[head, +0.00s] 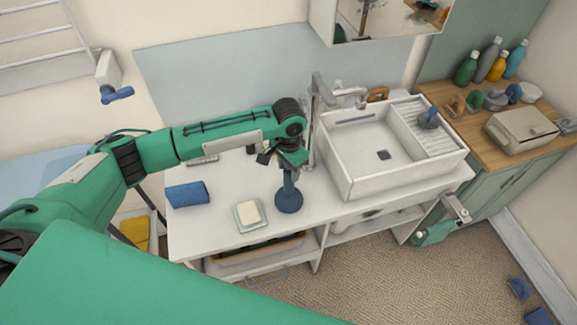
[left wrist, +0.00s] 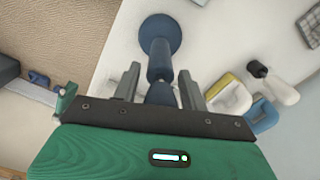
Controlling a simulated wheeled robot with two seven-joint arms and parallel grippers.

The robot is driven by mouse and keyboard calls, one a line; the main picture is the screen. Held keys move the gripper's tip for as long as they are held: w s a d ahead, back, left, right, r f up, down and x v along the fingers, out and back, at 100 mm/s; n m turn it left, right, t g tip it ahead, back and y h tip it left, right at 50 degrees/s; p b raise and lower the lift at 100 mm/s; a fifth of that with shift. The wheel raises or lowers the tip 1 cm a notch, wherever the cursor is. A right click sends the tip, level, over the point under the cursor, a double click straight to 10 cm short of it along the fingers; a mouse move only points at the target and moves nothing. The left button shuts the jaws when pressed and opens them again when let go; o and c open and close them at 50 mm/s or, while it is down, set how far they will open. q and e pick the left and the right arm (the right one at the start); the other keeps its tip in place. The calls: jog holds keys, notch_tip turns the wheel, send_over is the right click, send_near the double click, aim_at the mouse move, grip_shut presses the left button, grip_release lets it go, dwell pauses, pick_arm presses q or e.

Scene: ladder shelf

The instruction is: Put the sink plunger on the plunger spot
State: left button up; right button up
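The blue sink plunger (head: 288,198) stands upright on the white counter, its round cup down and its handle up under my left gripper. My left gripper (head: 291,160) is at the top of the handle. In the left wrist view the plunger (left wrist: 160,60) runs between the two grey fingers of my left gripper (left wrist: 162,95). The fingers are apart, with gaps on both sides of the handle. Part of the handle is hidden by the gripper. I cannot make out a marked plunger spot. My right gripper does not show.
A white sink (head: 343,165) with a tall tap stands right of the plunger. A soap dish (head: 238,222) and a folded blue cloth (head: 187,194) lie to its left. A wooden worktop (head: 455,143) with bottles and a bread box is at the right. The counter's front edge is close.

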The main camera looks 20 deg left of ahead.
pick_arm(q)
jog(key=shift+o, duration=0.2)
jog(key=shift+r, duration=0.1)
jog(key=shift+r, duration=0.3)
notch_tip(320, 180, up, 11)
jog(key=b, duration=0.3)
jog(key=shift+f, duration=0.2)
jog(key=shift+r+b, duration=0.3)
jog(key=shift+r, duration=0.2)
